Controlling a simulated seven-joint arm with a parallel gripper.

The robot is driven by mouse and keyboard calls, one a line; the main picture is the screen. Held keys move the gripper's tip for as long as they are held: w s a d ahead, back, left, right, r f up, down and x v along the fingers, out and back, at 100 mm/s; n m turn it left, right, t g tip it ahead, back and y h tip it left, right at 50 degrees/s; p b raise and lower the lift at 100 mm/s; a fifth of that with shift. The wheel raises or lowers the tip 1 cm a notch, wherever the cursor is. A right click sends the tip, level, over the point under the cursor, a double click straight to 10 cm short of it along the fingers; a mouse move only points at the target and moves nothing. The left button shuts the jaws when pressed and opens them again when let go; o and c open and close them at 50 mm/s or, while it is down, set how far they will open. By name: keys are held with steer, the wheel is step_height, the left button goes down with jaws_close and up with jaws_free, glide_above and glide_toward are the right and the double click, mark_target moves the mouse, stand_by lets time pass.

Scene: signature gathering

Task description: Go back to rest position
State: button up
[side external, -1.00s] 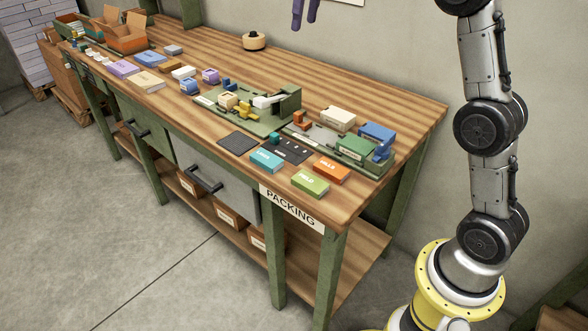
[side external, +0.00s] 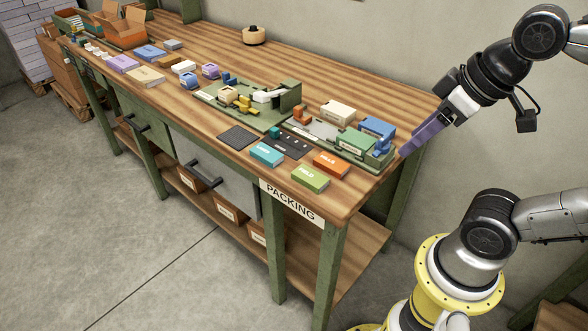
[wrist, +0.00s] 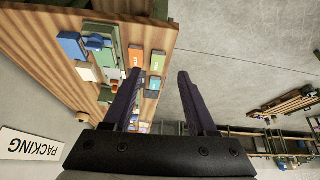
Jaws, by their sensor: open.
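My gripper (side external: 412,146) hangs beside the right end of the wooden packing table (side external: 330,82) in the side view, its purple fingers tilted down to the left. In the wrist view the two fingers of my gripper (wrist: 159,80) are spread apart with nothing between them. From the side view the fingertips overlap the table's right edge; I cannot tell the exact gap.
Teal (side external: 266,154), orange (side external: 331,163) and green (side external: 310,178) boxes lie near the table's front right corner. A green fixture (side external: 262,104) with small parts stands mid-table. A tan tape roll (side external: 254,36) is at the back. The floor (side external: 90,220) in front is clear.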

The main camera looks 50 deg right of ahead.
step_height(320, 180, down, 3)
steer(key=shift+w+r+m, duration=0.1)
steer(key=shift+m, duration=0.2)
stand_by(0.8)
stand_by(1.8)
